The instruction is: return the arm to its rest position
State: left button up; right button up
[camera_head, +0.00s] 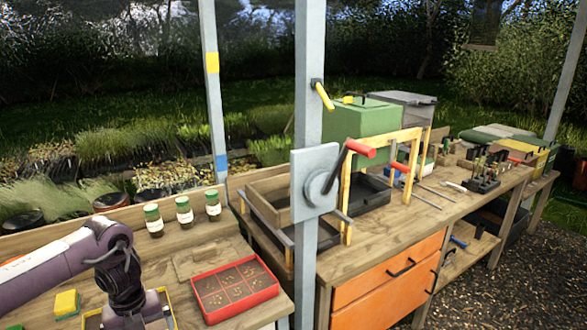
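My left arm (60,268) comes in from the left, with its wrist bent down at the near left of the wooden bench. My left gripper (137,312) is at the bottom edge of the view, over a yellow-rimmed tray (172,314). Its fingertips are not clear, so I cannot tell whether it is open, shut or holding anything. My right gripper is not in view.
Three green-lidded jars (184,211) stand along the bench's back. A red divided tray (234,290) lies right of my gripper, before a wooden board (201,260). A yellow-green block (67,303) lies left. A grey post (306,130) stands between the benches.

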pick_arm(q)
jog(key=w+d+f+n+t+h+b, duration=0.1)
jog(key=d+f+n+t+h, duration=0.3)
jog(key=d+f, duration=0.75)
jog(key=d+f+n+h+b, duration=0.15)
jog(key=d+f+n, duration=0.55)
jog(key=f, duration=0.7)
jog(key=s+f+n, duration=0.7)
jog(key=s+f, duration=0.3)
jog(key=f, duration=0.5)
jog(key=s+a+f+n+g+y, duration=0.1)
jog(key=s+a+f+n, duration=0.1)
jog(key=s, duration=0.9)
jog(key=s+a+f+n+g+y+b, duration=0.1)
jog(key=s+a+f+n+y, duration=0.1)
jog(key=s+f, duration=0.5)
jog(key=s+a+f+n+g+y, duration=0.1)
jog(key=s+a+f+n, duration=0.3)
jog(key=s, duration=1.2)
jog(key=shift+s+a+f+n+y+b, duration=0.15)
jog(key=shift+a+f+n+y+b, duration=0.2)
jog(key=shift+f+n+y, duration=0.35)
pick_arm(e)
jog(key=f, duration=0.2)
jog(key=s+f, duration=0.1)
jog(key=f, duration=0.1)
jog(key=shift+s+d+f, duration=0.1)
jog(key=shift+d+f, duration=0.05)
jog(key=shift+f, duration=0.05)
